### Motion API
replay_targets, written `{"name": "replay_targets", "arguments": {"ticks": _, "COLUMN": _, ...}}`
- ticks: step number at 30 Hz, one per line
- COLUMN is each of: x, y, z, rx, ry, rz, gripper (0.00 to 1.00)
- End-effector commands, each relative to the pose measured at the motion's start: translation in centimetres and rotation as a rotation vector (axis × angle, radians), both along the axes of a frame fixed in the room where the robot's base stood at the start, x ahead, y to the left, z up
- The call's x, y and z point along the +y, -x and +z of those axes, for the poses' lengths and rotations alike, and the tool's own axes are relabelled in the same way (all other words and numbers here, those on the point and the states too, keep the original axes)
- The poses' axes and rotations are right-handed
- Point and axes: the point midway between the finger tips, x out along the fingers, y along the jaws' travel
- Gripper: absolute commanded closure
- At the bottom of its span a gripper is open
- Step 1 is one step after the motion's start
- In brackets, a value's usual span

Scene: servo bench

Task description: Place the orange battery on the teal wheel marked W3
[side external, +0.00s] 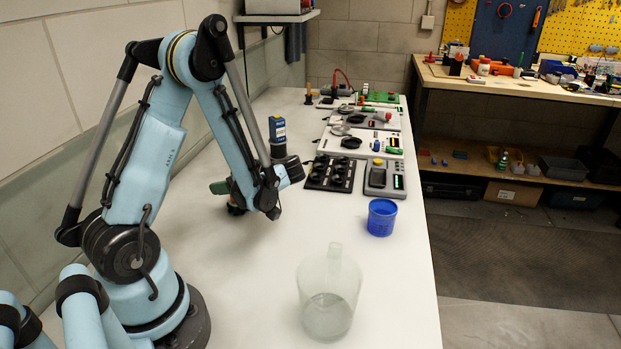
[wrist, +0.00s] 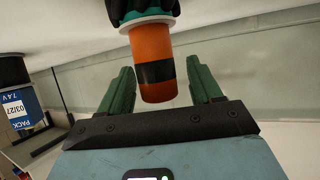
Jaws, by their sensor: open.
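The orange battery (wrist: 156,52), a cylinder with a black band, is in the wrist view between the two green fingers of my gripper (wrist: 160,80). The fingers are open, with a gap on each side of it. The wrist view appears upside down. The battery's end meets a teal wheel (wrist: 143,17) with a pale rim and black tread, cut off by the frame's top edge; the battery looks to be standing on it. No W3 marking shows. In the side external view my gripper (side external: 229,188) is low over the bench, and the battery and wheel are mostly hidden.
A blue pack (side external: 278,128) stands on a black round part close to my wrist; its label also shows in the wrist view (wrist: 18,107). A black tray (side external: 330,173), grey device (side external: 379,181), blue cup (side external: 382,217) and clear jug (side external: 328,298) stand to the right.

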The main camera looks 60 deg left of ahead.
Motion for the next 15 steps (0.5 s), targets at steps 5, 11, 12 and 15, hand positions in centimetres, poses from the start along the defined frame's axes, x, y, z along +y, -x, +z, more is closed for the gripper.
{"name": "replay_targets", "arguments": {"ticks": 5, "x": -0.5, "y": -0.3, "z": 0.5, "rx": 0.000, "ry": 0.000, "rz": -0.002, "gripper": 0.36}}
{"name": "replay_targets", "arguments": {"ticks": 11, "x": -3.5, "y": -1.8, "z": 2.0, "rx": -0.001, "ry": 0.001, "rz": -0.006, "gripper": 0.36}}
{"name": "replay_targets", "arguments": {"ticks": 12, "x": -4.2, "y": -2.1, "z": 2.4, "rx": 0.000, "ry": 0.001, "rz": -0.007, "gripper": 0.36}}
{"name": "replay_targets", "arguments": {"ticks": 15, "x": -5.9, "y": -2.9, "z": 3.3, "rx": 0.000, "ry": 0.001, "rz": -0.006, "gripper": 0.36}}
